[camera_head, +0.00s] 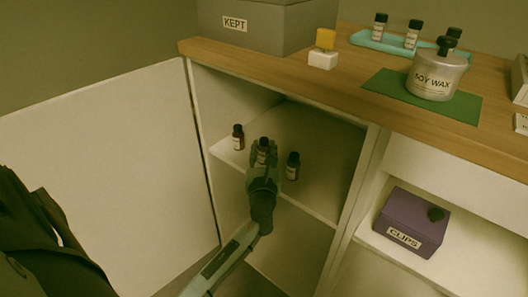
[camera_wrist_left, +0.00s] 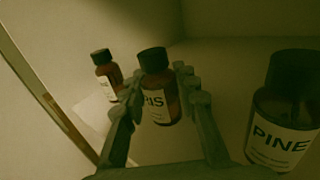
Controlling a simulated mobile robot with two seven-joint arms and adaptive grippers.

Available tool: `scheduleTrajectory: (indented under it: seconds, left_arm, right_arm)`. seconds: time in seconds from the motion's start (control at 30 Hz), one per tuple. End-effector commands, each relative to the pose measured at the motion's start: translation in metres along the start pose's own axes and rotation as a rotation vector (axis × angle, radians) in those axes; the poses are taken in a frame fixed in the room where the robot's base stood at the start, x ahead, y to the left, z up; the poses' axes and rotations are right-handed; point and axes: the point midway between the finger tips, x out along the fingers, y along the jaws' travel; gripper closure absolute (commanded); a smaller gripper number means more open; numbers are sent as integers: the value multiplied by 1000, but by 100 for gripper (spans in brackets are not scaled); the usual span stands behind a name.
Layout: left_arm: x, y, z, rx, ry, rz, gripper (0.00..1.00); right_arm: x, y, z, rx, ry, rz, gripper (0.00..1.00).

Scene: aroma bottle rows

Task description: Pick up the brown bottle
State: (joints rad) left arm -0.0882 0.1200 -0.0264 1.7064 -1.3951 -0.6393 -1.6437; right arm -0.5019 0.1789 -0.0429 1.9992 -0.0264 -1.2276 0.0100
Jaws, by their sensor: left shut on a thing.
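Three small brown bottles with black caps and white labels stand in a row on the cabinet shelf. My left gripper (camera_head: 262,158) is at the middle bottle (camera_head: 263,144). The left bottle (camera_head: 238,137) shows farther back in the wrist view (camera_wrist_left: 107,74). The right bottle (camera_head: 292,166) shows close by, labelled "PINE" (camera_wrist_left: 281,115). I cannot tell whether the held bottle touches the shelf. My right gripper is not in view.
The open cabinet door (camera_head: 100,170) stands left of the shelf (camera_head: 310,185). On the wooden top (camera_head: 345,85) are a grey "KEPT" box (camera_head: 280,25), a teal tray (camera_head: 372,42) with several bottles, and a soy wax jar (camera_head: 434,75). A purple "CLIPS" box (camera_head: 410,220) sits at right.

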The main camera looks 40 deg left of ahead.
Motion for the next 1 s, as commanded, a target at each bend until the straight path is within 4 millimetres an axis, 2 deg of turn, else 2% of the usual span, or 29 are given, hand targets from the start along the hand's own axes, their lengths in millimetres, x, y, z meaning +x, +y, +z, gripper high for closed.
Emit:
scheduleTrajectory:
  seconds: [0.03, 0.1, 0.43, 0.57, 0.7, 0.8, 1.0]
  left_arm:
    - [0, 0, 0, 0, 0, 0, 93]
    - [0, 0, 0, 0, 0, 0, 100]
    - [0, 0, 6, -2, -1, 0, 100]
    - [0, 0, 20, -3, -2, 0, 100]
    - [0, 0, 51, -3, -4, 0, 100]
    - [-6, 26, 59, 4, -1, 1, 100]
    - [-14, 70, 85, 5, -3, 0, 100]
  right_arm:
    - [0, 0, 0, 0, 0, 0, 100]
    - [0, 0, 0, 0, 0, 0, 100]
    - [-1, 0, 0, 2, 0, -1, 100]
    - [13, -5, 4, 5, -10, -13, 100]
    - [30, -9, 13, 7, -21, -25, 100]
    - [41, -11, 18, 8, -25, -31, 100]
    - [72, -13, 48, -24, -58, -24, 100]
